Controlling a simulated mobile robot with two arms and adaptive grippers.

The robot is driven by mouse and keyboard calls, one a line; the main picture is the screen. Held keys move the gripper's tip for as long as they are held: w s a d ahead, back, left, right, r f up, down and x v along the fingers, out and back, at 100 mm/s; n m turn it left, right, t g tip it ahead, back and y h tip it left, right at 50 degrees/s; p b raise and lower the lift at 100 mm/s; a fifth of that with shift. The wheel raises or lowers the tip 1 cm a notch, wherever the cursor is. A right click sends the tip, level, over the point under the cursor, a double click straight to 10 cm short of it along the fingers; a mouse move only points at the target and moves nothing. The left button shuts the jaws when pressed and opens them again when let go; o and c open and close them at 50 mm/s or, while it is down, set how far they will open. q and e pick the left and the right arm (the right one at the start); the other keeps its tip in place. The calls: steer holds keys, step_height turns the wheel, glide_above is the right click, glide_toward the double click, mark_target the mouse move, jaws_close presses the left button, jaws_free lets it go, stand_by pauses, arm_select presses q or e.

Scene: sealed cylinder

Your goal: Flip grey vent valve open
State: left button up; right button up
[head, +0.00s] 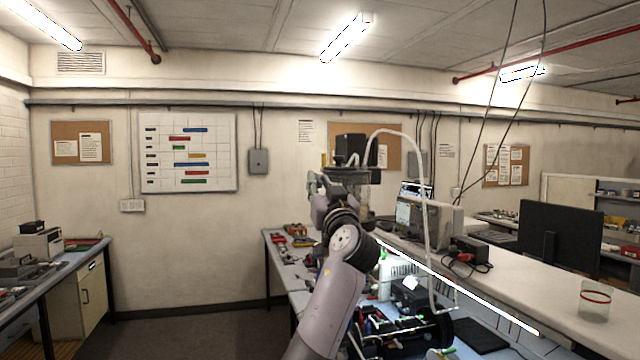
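My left arm rises from the bottom centre. The finger opening is too small and overlapped to read. A black box (351,148) shows just above the unit. A white hose (421,190) arches from there and hangs down to the lower right. The grey vent valve cannot be made out clearly. My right gripper does not show.
A workbench (278,243) with tools runs behind my arm. A raised light shelf (520,285) at right holds a bench instrument (428,218), a black monitor (560,245) and a glass with a red band (595,301). Dark equipment (410,332) crowds the bottom centre. Floor at left is clear.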

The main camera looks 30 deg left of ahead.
arm_select(q)
steer(key=shift+c, duration=0.5)
jaws_close()
steer(key=shift+s+d+r+g+h+b, duration=0.1)
steer(key=shift+r+g+h+b, duration=0.3)
steer(key=shift+h, duration=0.1)
steer(key=shift+d+r+h, duration=0.1)
steer(key=shift+r+h, duration=0.2)
steer(key=shift+h, duration=0.3)
steer(key=shift+r+g+h+p, duration=0.1)
steer(key=shift+g+h+p, duration=0.3)
steer(key=shift+g+h, duration=0.4)
steer(key=shift+y, duration=0.3)
